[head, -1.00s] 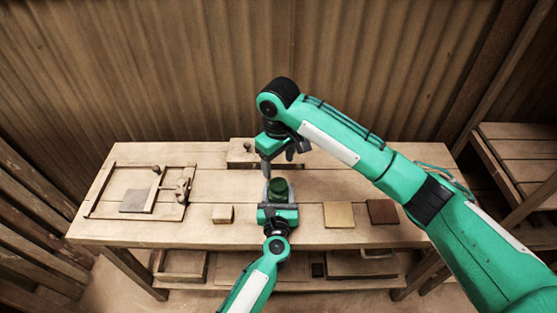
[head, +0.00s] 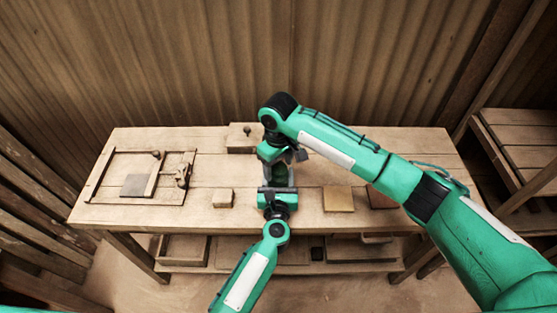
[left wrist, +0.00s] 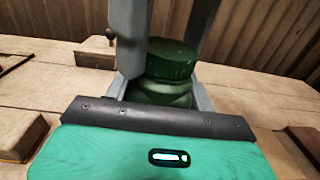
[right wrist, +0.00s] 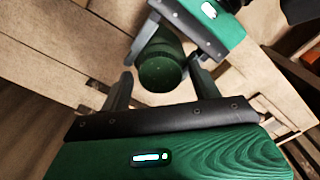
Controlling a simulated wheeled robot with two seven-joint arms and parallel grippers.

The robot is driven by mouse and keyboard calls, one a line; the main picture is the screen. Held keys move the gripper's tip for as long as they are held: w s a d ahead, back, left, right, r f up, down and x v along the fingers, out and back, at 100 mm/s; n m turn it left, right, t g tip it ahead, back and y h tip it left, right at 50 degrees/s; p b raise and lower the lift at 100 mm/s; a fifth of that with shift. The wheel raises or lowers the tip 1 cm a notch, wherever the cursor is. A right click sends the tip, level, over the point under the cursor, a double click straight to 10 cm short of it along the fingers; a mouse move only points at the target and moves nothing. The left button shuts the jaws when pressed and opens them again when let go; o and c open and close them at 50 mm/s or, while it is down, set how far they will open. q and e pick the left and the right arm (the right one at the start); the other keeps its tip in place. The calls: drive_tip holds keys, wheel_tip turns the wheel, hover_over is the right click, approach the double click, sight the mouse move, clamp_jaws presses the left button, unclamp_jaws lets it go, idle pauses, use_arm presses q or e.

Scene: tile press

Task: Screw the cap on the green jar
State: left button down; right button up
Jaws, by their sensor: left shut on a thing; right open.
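The green jar (left wrist: 158,95) stands upright on the table, with its dark green ribbed cap (left wrist: 172,62) on its mouth. How tightly the cap sits, I cannot tell. My left gripper (head: 278,186) is shut on the jar body from the near side; its fingers flank the body in the left wrist view. My right gripper (right wrist: 162,82) points down over the jar. It is open, with one finger on each side of the cap (right wrist: 160,72), and gaps show beside the cap in the right wrist view. In the head view the right gripper partly hides the jar and cap.
A wooden frame press (head: 150,180) with a grey tile lies at the left. A small wooden block (head: 222,198) is left of the jar. A tan tile (head: 338,198) and a brown tile (head: 380,198) lie right. A wooden block with a knob (head: 243,140) stands behind.

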drive_tip(key=shift+c, duration=0.3)
drive_tip(key=c, duration=0.9)
drive_tip(key=o, duration=1.1)
wheel_tip(320, 180, up, 12)
drive_tip(key=shift+r, duration=0.1)
use_arm(q)
drive_tip(key=shift+c, duration=2.2)
unclamp_jaws()
